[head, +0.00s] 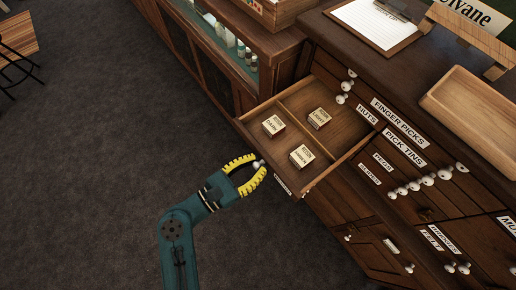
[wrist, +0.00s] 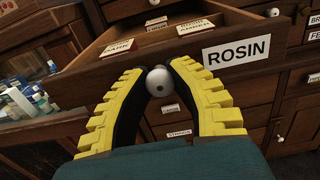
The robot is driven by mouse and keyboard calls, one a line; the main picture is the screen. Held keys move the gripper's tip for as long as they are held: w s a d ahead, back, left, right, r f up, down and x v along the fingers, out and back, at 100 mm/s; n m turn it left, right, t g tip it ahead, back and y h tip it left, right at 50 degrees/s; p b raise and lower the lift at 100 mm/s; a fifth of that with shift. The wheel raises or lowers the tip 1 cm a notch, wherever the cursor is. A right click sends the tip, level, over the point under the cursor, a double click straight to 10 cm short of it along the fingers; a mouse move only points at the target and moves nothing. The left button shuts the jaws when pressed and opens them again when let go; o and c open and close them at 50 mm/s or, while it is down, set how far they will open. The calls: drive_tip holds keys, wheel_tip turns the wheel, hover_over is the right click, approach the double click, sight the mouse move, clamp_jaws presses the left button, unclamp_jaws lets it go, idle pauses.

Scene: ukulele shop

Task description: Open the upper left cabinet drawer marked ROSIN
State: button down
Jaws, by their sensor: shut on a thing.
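The drawer marked ROSIN (wrist: 236,50) is pulled well out of the cabinet (head: 350,90). In the head view the open drawer (head: 338,165) shows its inside, with a divider and three small labelled boxes (head: 302,156). My gripper (head: 261,168) is at the drawer's front, its yellow fingers closed around the white round knob (wrist: 159,79). In the wrist view the fingertips (wrist: 160,69) meet at the knob, and the ROSIN label is to the right of it.
Other drawers with white knobs (head: 428,181) and labels are shut. A clipboard (head: 374,24) and a wooden tray (head: 475,108) are on the cabinet top. A glass-fronted case (head: 222,36) stands at the left. The grey floor (head: 90,150) in front is clear.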

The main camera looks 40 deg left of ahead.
drive_tip(key=shift+s+f, duration=0.2)
drive_tip(key=shift+s, duration=0.05)
drive_tip(key=c, duration=0.8)
unclamp_jaws()
drive_tip(key=shift+c, duration=0.2)
drive_tip(key=shift+r, duration=0.1)
drive_tip(key=s+a, duration=0.2)
drive_tip(key=s, duration=0.9)
drive_tip(key=shift+s, duration=0.4)
drive_tip(key=shift+a, duration=0.1)
